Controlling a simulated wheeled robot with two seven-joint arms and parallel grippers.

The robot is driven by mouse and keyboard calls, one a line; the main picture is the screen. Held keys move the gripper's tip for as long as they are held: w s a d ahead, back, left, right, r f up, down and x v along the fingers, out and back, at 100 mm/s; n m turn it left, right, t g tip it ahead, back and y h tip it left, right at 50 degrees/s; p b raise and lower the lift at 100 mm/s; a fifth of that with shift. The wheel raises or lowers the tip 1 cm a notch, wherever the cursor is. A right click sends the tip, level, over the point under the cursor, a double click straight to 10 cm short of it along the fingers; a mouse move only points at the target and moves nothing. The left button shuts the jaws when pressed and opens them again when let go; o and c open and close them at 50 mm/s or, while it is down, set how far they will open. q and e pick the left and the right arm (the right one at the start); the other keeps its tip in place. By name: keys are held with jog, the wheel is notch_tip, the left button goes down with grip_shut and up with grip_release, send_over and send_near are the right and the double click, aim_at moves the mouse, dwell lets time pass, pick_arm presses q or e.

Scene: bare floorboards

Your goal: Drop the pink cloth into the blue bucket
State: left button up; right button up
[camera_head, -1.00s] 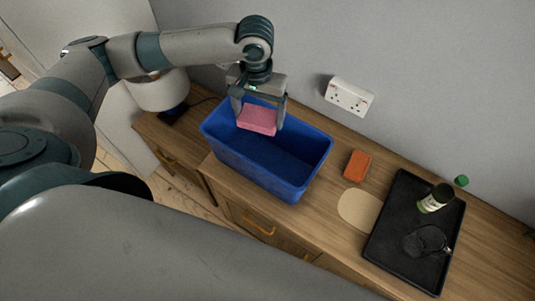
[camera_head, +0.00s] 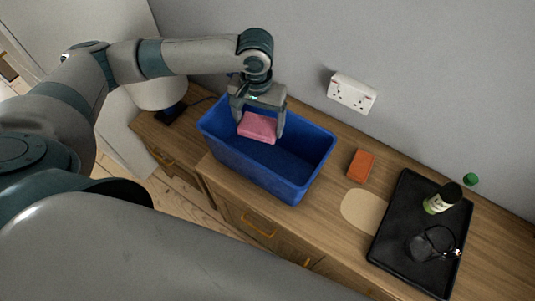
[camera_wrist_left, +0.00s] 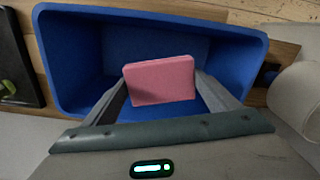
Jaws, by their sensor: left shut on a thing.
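The pink cloth (camera_head: 257,127), a folded block, is held between the fingers of my left gripper (camera_head: 258,122). It also shows in the left wrist view (camera_wrist_left: 160,80), with the left gripper's fingers (camera_wrist_left: 163,90) on either side of it. The blue bucket (camera_head: 245,172) is a rectangular open tub on the wooden cabinet top. The cloth hangs over the bucket's opening, toward its back left part. In the left wrist view the bucket (camera_wrist_left: 75,60) surrounds the cloth and looks empty beneath it. My right gripper is not in view.
An orange block (camera_head: 361,166) and a beige round-ended mat (camera_head: 361,209) lie right of the bucket. A black tray (camera_head: 392,240) holds a bottle (camera_head: 442,198) and a dark glass-like item (camera_head: 432,244). A wall socket (camera_head: 351,92) is behind. A pale lamp-like object (camera_head: 160,92) stands left.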

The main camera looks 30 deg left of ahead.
pick_arm(q)
jog(key=o, duration=1)
jog(key=shift+r+b, duration=1.9)
jog(key=shift+r, duration=6.85)
jog(key=shift+s+f, duration=0.1)
